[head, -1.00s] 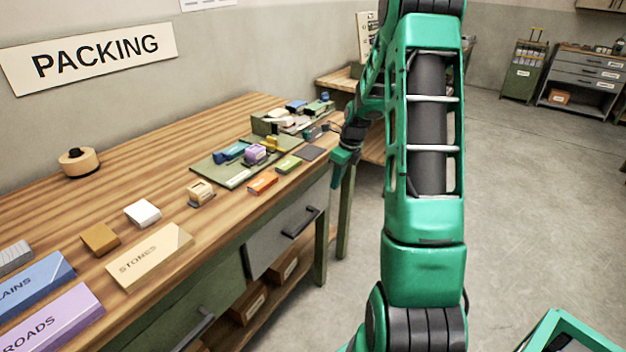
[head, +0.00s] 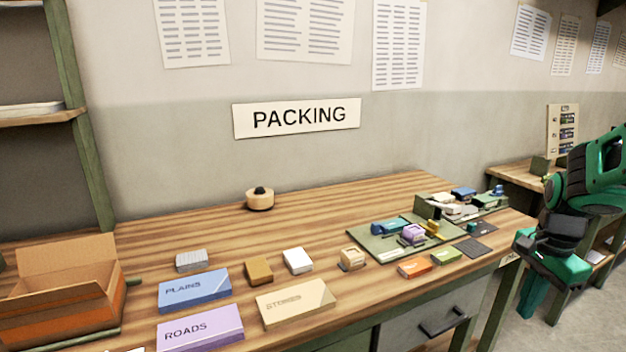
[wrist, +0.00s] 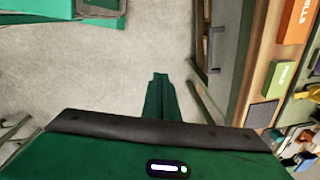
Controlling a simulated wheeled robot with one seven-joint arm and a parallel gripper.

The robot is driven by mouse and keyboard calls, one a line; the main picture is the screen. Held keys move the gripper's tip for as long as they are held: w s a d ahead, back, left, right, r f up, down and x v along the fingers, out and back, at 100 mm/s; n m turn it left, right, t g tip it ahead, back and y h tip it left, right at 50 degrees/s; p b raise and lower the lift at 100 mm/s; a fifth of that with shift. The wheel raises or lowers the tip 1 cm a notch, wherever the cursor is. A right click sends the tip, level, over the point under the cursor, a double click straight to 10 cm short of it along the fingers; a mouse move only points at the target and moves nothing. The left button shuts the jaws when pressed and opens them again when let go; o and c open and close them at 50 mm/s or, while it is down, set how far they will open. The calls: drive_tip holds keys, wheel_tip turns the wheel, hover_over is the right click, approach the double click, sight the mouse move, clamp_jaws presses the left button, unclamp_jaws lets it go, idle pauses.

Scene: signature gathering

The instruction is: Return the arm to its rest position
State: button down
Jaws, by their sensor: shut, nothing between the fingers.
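My gripper (head: 532,284) hangs at the right side of the head view, pointing down past the right end of the packing table (head: 330,205). In the wrist view its green fingers (wrist: 160,98) are together, with nothing between them and bare grey floor beyond. My green arm folds up above it at the right edge of the head view, partly cut off. The gripper is apart from the table and touches nothing that I can see.
The table carries a purple ROADS box (head: 200,330), a blue PLAINS box (head: 195,290), a STONES box (head: 295,303), an open cardboard box (head: 65,310) and a green mat (head: 375,243) with small blocks. A drawer (head: 420,325) sits below.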

drive_tip(key=s+a+r+n, duration=0.1)
drive_tip(key=s+a+n, duration=0.2)
drive_tip(key=s+n, duration=0.2)
drive_tip(key=s+a+n, duration=0.4)
drive_tip(key=s+n, duration=0.1)
drive_tip(key=s, duration=0.5)
drive_tip(key=shift+s+r+n+g+y, duration=0.3)
drive_tip(key=shift+r+n, duration=0.05)
drive_tip(key=shift+n, duration=0.05)
drive_tip(key=shift+w+f, duration=0.25)
drive_tip(key=shift+w, duration=0.35)
